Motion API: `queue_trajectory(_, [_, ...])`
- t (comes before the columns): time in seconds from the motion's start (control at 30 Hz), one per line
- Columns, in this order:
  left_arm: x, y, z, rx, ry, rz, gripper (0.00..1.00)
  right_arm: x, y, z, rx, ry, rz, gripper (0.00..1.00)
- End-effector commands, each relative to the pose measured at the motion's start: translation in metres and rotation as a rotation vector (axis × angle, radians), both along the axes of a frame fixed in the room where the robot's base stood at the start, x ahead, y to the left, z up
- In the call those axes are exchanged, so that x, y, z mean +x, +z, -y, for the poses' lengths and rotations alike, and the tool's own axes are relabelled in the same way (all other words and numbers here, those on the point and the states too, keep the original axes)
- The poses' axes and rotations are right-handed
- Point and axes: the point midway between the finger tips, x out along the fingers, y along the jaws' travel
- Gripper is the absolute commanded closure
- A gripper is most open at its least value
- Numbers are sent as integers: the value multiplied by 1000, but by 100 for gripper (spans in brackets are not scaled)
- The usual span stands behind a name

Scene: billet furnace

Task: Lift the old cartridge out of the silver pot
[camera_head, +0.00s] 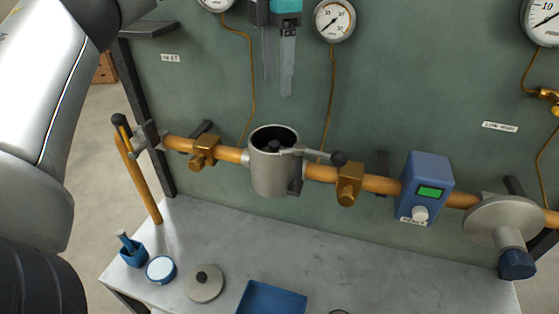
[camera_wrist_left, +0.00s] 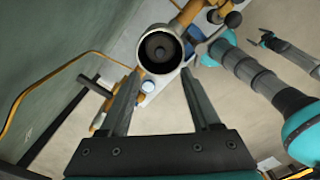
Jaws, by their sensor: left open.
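The silver pot (camera_head: 272,175) sits open in the orange pipe line, upright. The old cartridge (camera_head: 274,146) is inside it, with only a dark knob-like top showing in the shadowed mouth. My left gripper (camera_head: 277,86) is above the pot, fingers pointing down, open and empty, apart from the pot. In the left wrist view the pot's round mouth (camera_wrist_left: 143,35) lies just beyond and between my open fingertips (camera_wrist_left: 160,76), with the dark cartridge top (camera_wrist_left: 160,53) inside. A small dark gripper shape, apparently my right gripper (camera_wrist_left: 268,41), shows at upper right, too small to read.
Brass valves (camera_head: 204,152) and a blue meter (camera_head: 427,185) sit along the pipe. On the bench (camera_head: 340,262) are a round grey lid (camera_head: 204,286), a blue tray (camera_head: 250,300) and a blue cup (camera_head: 134,257).

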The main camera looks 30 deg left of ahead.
Motion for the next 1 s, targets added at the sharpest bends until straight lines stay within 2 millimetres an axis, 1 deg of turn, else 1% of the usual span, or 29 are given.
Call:
queue_trajectory(0.03, [-1,-13,-1,1,0,-5,36,-12,-1,0,-1,0,-18,0])
queue_trajectory(0.1, [-1,-28,-1,1,-1,-5,36,-23,-1,1,-3,0,-36,0])
queue_trajectory(0.2, [-1,-49,0,0,-1,-4,36,-30,-1,1,-4,1,-48,0])
queue_trajectory(0.33, [-1,-70,0,-1,-2,-3,36,-27,0,1,-4,1,-44,0])
queue_trajectory(0.6, [-2,-89,-1,-2,-1,-2,36,-11,3,0,0,1,-18,0])
queue_trajectory(0.83, [-6,-122,-5,-2,-1,-3,36,-11,9,0,0,1,-16,0])
queue_trajectory(0.9, [-6,-128,-5,-1,-1,-2,36,-11,9,0,0,1,-17,0])
queue_trajectory(1.0, [-5,-133,-5,-2,-1,0,36,-12,9,0,0,1,-17,0])
